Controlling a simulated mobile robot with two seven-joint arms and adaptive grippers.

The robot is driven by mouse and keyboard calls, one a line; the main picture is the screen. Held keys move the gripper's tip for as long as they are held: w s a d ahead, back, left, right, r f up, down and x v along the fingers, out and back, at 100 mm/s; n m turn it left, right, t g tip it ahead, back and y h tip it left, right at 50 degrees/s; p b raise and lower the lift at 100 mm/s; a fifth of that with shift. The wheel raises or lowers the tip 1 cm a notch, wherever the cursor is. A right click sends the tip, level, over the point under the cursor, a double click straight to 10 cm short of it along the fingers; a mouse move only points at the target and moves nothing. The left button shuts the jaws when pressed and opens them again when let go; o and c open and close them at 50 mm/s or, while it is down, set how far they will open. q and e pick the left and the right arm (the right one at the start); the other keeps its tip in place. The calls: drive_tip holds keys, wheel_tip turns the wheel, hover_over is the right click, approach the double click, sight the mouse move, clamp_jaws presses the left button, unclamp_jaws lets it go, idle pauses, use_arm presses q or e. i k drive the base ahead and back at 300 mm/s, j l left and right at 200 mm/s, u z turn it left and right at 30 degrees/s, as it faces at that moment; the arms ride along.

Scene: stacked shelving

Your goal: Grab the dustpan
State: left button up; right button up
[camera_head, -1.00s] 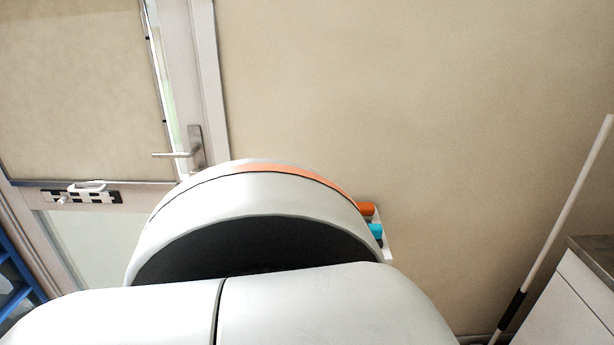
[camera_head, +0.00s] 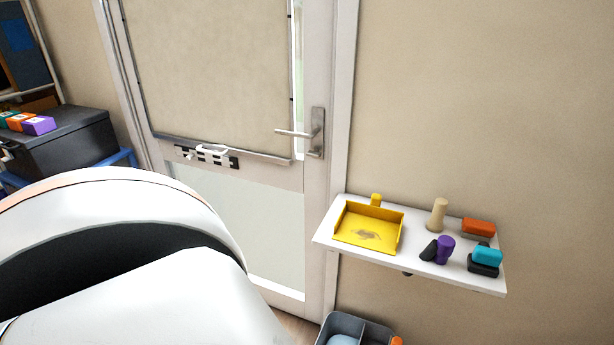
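The yellow dustpan (camera_head: 366,233) lies on the left part of a white wall shelf (camera_head: 325,233). Its tray opens toward the front, with a grey smudge on its floor, and its short handle (camera_head: 376,200) points to the wall. Nothing touches it from above. A large white and grey part of my own body fills the lower left of the head view. Neither gripper shows in the view.
The shelf also holds a beige cylinder (camera_head: 438,214), an orange block (camera_head: 479,228), a purple item (camera_head: 445,250) and a teal block (camera_head: 487,255). A grey bin (camera_head: 345,325) stands below. A door with a handle (camera_head: 316,133) is left of the shelf. A dark box (camera_head: 75,140) is at far left.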

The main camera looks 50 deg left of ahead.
sight(374, 228)
drive_tip(key=u, duration=1.25)
